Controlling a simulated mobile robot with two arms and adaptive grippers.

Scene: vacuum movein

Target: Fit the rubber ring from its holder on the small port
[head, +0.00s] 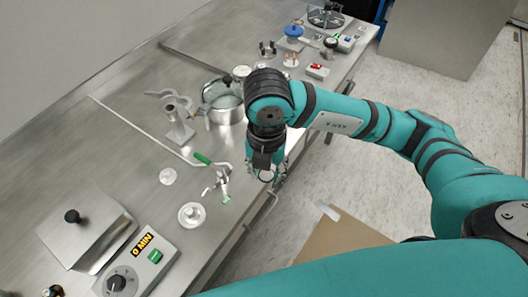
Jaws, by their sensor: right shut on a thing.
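My right gripper (266,177) points down over the front edge of the steel bench, just right of the valve with green handles (221,182). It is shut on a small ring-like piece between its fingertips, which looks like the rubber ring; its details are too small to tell. A white round flanged piece (191,215) sits on the bench at the lower left of the gripper. A small pale disc (168,176) lies farther left. I cannot tell for sure which of these is the small port or the holder. My left gripper is not in view.
A glass-lidded steel pot (226,108) and a metal clamp stand (179,125) stand behind the valve. A control box reading "0 MIN" (142,263) and a sloped metal cover (85,230) are at the lower left. A cardboard box (335,240) is on the floor.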

